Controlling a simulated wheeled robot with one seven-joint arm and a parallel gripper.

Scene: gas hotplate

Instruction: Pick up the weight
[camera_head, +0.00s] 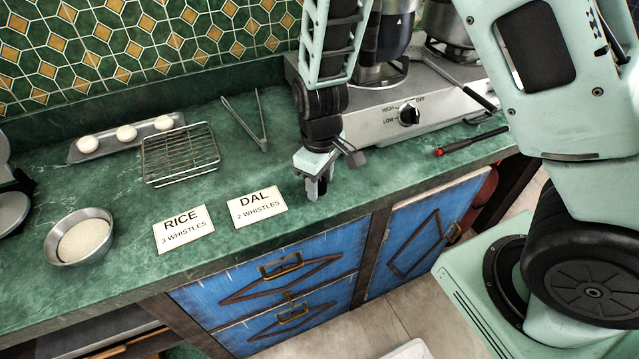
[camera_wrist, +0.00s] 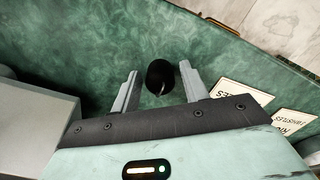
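The weight (camera_wrist: 160,75) is a small black rounded piece on the green counter in the wrist view. My gripper (camera_wrist: 158,82) is open, with one grey finger on each side of the weight. A gap shows between the weight and each finger. In the head view my gripper (camera_head: 318,187) points down close to the counter, right of the DAL card and in front of the hotplate.
The hotplate (camera_head: 400,125) with a cooker and a pot stands behind my gripper. The DAL card (camera_head: 257,206) and RICE card (camera_head: 183,228) lie to the left. A red-tipped tool (camera_head: 470,142) lies right.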

